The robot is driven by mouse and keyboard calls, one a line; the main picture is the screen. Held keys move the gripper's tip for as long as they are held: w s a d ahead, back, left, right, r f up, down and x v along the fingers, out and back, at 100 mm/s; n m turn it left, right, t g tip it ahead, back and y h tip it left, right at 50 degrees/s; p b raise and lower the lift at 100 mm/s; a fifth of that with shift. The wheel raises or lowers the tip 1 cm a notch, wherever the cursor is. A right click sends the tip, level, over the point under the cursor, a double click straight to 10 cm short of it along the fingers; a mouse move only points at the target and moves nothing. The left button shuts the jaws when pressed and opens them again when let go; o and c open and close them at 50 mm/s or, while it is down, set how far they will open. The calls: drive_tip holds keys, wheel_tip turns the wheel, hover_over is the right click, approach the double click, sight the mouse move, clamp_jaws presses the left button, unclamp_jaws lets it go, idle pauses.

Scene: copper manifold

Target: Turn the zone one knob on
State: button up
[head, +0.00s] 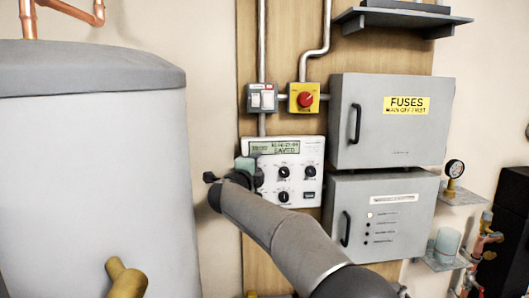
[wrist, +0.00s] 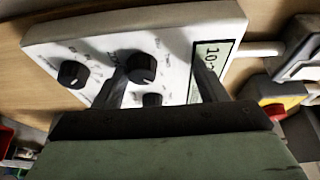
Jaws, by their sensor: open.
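The white control panel (head: 318,150) hangs on the wooden board, with a lit display (head: 275,147) and several black knobs. Its labels are too small to read, so I cannot tell which knob is zone one. My gripper (head: 250,170) is at the panel's left side and hides part of its face. In the wrist view my gripper (wrist: 158,78) is open, its two fingers pointing at the panel. One black knob (wrist: 140,66) and a partly hidden knob (wrist: 152,100) show between the fingers. Another knob (wrist: 72,73) lies outside them, to the left. Contact cannot be told.
The grey fuse box (head: 370,125) and a lower grey box (head: 400,190) stand close on the right. A large grey tank (head: 95,170) fills the left.

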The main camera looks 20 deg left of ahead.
drive_tip(key=s+d+r+b, duration=0.2)
drive_tip(key=s+d+r, duration=0.5)
drive_tip(key=s+r, duration=0.4)
drive_tip(key=shift+s+d+b, duration=0.3)
drive_tip(key=shift+s, duration=0.2)
drive_tip(key=s+d+f+n+g+y, duration=0.2)
drive_tip(key=s+d+f+n+g, duration=0.25)
drive_tip(key=d+f+n, duration=0.65)
drive_tip(key=s+d+f+n+g+y, duration=0.2)
drive_tip(key=s+d+f+n+g, duration=0.35)
drive_tip(key=f, duration=0.95)
drive_tip(key=s+d+f+n+g+h, duration=0.1)
drive_tip(key=s+d+f+g+h, duration=0.1)
drive_tip(key=s+d+f, duration=0.5)
drive_tip(key=s+d+f+g+h, duration=0.2)
drive_tip(key=s+d+f+g, duration=0.3)
drive_tip(key=s+d+f, duration=0.3)
drive_tip(key=s+d, duration=0.3)
drive_tip(key=s, duration=0.3)
drive_tip(key=shift+s+d+f+n, duration=0.3)
drive_tip(key=shift+s+d+n, duration=0.05)
drive_tip(key=shift+s, duration=0.05)
